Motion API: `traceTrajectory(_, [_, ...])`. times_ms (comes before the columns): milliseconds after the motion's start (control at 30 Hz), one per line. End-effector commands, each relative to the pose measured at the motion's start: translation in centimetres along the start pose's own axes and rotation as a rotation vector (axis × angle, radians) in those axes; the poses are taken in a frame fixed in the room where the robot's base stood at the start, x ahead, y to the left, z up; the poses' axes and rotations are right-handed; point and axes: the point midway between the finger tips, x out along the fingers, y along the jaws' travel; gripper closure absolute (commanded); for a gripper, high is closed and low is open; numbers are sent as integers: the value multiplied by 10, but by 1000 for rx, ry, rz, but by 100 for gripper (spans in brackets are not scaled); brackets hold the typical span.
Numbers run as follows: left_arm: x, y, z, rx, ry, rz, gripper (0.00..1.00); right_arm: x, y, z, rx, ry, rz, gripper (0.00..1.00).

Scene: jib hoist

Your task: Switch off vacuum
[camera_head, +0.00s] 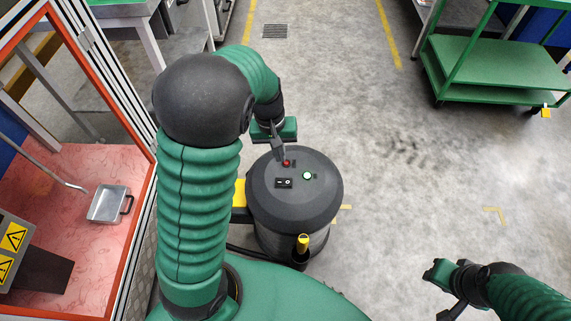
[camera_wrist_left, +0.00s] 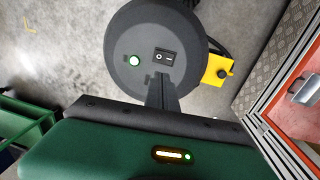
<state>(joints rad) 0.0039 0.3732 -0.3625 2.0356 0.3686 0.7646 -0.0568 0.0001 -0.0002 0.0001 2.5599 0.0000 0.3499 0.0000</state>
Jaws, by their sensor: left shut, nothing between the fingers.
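The vacuum (camera_head: 322,205) is a dark round canister standing on the floor in front of me; its top also shows in the left wrist view (camera_wrist_left: 155,25).
A red-framed cabinet (camera_head: 137,200) with a pink floor and a metal pan (camera_head: 107,204) stands at the left. A green cart (camera_head: 480,60) stands at the upper right. A yellow part (camera_head: 239,193) adjoins the vacuum's left side. The floor to its right is clear.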

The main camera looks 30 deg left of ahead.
Motion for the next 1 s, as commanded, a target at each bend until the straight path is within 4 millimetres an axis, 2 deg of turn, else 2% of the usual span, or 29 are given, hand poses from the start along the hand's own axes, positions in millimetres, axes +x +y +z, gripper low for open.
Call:
traceTrajectory(33, [14, 0, 1, 2, -2, -3, 100, 8, 0, 2, 0, 0, 0, 66])
traceTrajectory(200, [52, 3, 3, 4, -1, -6, 100, 24, 0, 6, 0, 0, 0, 66])
traceTrajectory(500, [112, 1, 2, 3, 0, -4, 100, 51, 0, 12, 0, -1, 0, 66])
traceTrajectory(667, [125, 1, 1, 3, 1, -2, 100, 57, 0, 14, 0, -1, 0, 66])
traceTrajectory(1000, [126, 2, 2, 3, 2, -3, 100, 56, 0, 13, 0, 0, 0, 66])
